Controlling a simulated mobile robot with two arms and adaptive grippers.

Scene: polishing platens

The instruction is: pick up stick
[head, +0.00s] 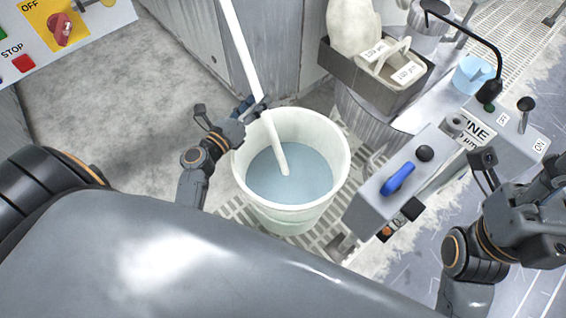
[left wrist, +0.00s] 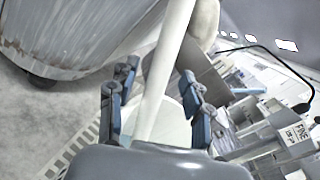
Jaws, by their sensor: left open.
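A long white stick (head: 243,50) leans at a slant, with its lower end in the pale water of a white bucket (head: 240,178). My left gripper (head: 231,107) is open at the bucket's upper left rim, beside the stick. In the left wrist view, the stick (left wrist: 167,65) runs in line with the space between the spread fingers of my left gripper (left wrist: 160,76). I cannot tell how deep it sits between them, and neither finger clearly touches it. My right gripper (head: 518,172) is at the right edge, fingers apart and empty.
A grey machine box with a blue handle (head: 397,179) stands right of the bucket. Behind it are a metal bin (head: 352,68) with labelled containers and a light blue jug (head: 471,75). A control panel (head: 95,28) is at top left. Bare floor (head: 100,120) lies left.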

